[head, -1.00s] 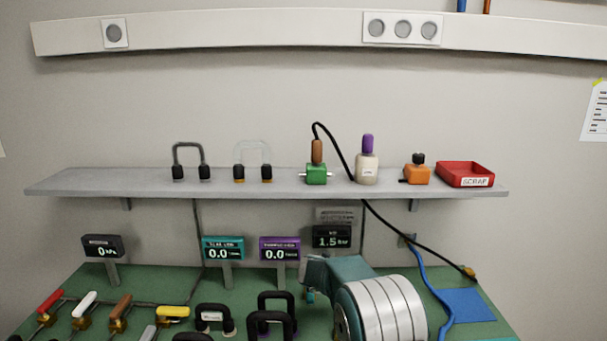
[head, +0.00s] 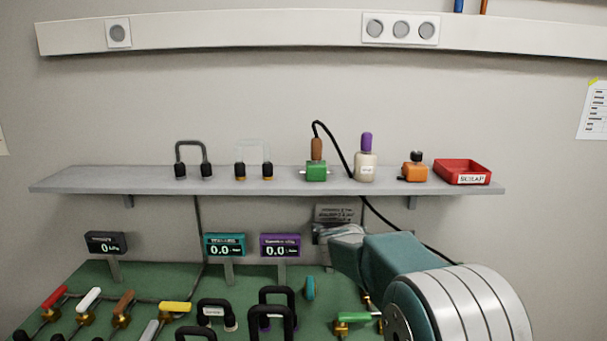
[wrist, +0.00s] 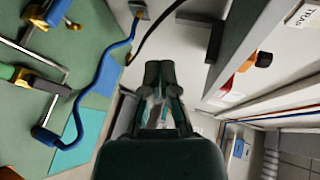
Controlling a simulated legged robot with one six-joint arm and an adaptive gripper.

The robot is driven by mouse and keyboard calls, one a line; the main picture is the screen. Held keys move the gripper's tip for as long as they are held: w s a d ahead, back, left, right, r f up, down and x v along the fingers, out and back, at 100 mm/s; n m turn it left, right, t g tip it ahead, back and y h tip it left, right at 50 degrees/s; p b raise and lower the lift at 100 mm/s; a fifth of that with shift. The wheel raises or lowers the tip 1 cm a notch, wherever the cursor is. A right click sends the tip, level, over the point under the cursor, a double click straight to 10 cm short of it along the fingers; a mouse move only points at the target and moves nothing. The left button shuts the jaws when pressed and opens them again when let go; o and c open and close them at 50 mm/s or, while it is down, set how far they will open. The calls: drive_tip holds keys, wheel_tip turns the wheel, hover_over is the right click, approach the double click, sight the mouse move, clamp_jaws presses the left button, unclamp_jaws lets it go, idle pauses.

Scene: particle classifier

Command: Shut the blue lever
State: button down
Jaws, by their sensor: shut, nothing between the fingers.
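A blue lever handle (wrist: 58,11) on a brass valve (wrist: 72,23) shows at the top left of the wrist view, cut by the frame edge. In the head view, a teal-blue upright piece (head: 309,288) stands on the green board beside my arm; it looks like the same handle, but I cannot be sure. My gripper (wrist: 158,100) is shut and empty. It is in the air near the wall, to the right of the lever in the wrist view.
A green lever (head: 354,317) sits close to my arm. Red (head: 55,297), white (head: 89,300), brown (head: 123,303) and yellow (head: 175,307) levers stand at left. A blue hose (wrist: 100,85) runs down the wrist view. The shelf (head: 270,182) overhangs the board.

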drive_tip(key=s+a+r+n+y, duration=0.3)
drive_tip(key=s+r+n+y, duration=0.15)
drive_tip(key=s+n, duration=0.3)
drive_tip(key=s+a+r+n+y, duration=0.2)
drive_tip(key=s+r+n+y, duration=0.3)
drive_tip(key=s, duration=0.3)
drive_tip(key=s+d+f+n+g+h, duration=0.1)
drive_tip(key=s+f+n+g, duration=0.1)
drive_tip(key=s, duration=0.7)
drive_tip(key=s+d+f+n+g+h, duration=0.1)
drive_tip(key=s+f+n, duration=0.4)
drive_tip(key=s, duration=0.5)
drive_tip(key=s+d+f+n+g+h, duration=0.1)
drive_tip(key=s+d+f+n+g, duration=0.2)
drive_tip(key=s, duration=0.7)
drive_tip(key=shift+d+f+g, duration=0.15)
drive_tip(key=shift+d+g, duration=0.05)
drive_tip(key=shift+g, duration=0.2)
